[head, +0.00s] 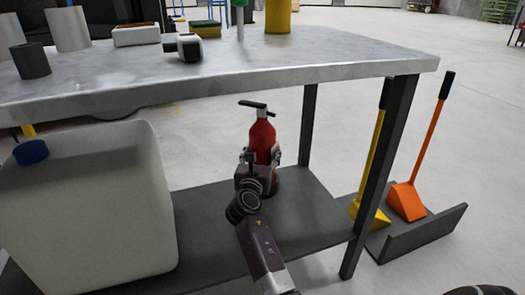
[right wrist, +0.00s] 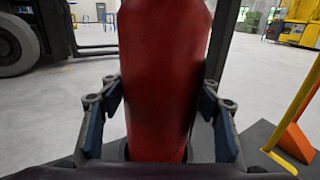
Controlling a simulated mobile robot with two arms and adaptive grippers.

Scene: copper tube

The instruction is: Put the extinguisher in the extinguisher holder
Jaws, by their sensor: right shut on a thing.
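The red extinguisher (head: 262,138) with a black top handle stands upright over the lower shelf of the table. It fills the middle of the right wrist view (right wrist: 165,60). My right gripper (head: 261,158) is shut on its body, with one finger on each side; both fingers also show in the right wrist view (right wrist: 161,98). A dark round piece, seemingly the extinguisher holder (head: 291,187), shows at the extinguisher's base on the shelf. The gripper hides most of it, so I cannot tell whether the base is fully seated. My left gripper is not in view.
The grey lower shelf (head: 215,225) bears a large white jug (head: 85,205) with a blue cap at left. A dark table leg (head: 378,170) and yellow and orange shovels (head: 408,200) stand at right.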

